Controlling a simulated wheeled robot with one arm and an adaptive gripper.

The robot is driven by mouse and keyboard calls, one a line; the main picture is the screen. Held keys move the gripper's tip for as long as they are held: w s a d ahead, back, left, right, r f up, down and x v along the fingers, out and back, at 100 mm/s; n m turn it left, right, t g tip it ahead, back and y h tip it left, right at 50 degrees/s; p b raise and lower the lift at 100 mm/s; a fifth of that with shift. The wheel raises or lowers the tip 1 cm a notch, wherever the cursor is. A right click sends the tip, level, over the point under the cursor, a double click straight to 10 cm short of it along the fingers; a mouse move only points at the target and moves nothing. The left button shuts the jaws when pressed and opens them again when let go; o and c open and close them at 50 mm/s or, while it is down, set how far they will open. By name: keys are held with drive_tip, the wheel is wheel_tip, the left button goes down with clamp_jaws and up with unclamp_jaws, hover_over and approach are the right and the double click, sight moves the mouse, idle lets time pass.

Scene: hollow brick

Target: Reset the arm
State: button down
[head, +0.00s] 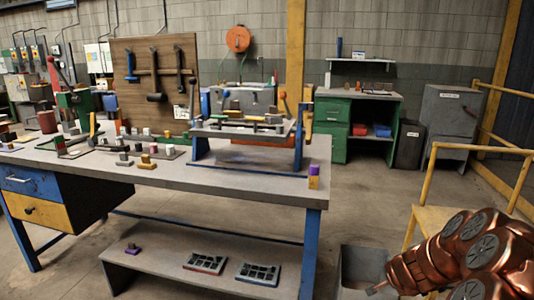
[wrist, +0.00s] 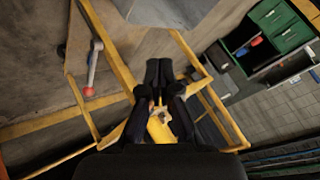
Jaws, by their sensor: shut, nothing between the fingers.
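My arm (head: 465,255) is copper-coloured and shows at the lower right of the head view, in front of the yellow railing. In the wrist view my gripper (wrist: 158,75) is dark, its fingertips together with nothing held between them. It is over the yellow frame and apart from the workbench.
A workbench (head: 240,180) with a raised rack (head: 245,125) and small blocks stands left. A purple and yellow block stack (head: 313,178) is at its right corner. A yellow railing (head: 480,148) and grey bin (head: 362,262) are close to my arm.

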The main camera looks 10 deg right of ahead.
drive_tip(key=w+a+r+n+t+y, duration=0.1)
drive_tip(key=a+r+n+y, duration=0.25)
drive_tip(key=a, duration=0.65)
drive_tip(key=w+a+r+n+y, duration=0.1)
drive_tip(key=a+r+n+y, duration=0.2)
drive_tip(key=a, duration=0.7)
drive_tip(key=s+a+r+n+g+y, duration=0.1)
drive_tip(key=s+a+r+n+g, duration=0.15)
drive_tip(key=s+a, duration=0.5)
drive_tip(key=s+a+r+n+g+y, duration=0.1)
drive_tip(key=s+a+r+n+g, duration=0.1)
drive_tip(key=s+a+n, duration=0.35)
drive_tip(key=s+a+r+n+g+h, duration=0.1)
drive_tip(key=s+r+g, duration=0.15)
drive_tip(key=s, duration=0.95)
drive_tip(key=s+a+r+n+g+h, duration=0.1)
drive_tip(key=s+g+h, duration=0.15)
drive_tip(key=s, duration=0.95)
wheel_tip(320, 180, up, 24)
drive_tip(key=s+p, duration=0.1)
drive_tip(key=p, duration=2.1)
drive_tip(key=shift+s+f+y, duration=0.25)
drive_tip(key=shift+s+y, duration=0.05)
drive_tip(key=shift+s, duration=0.05)
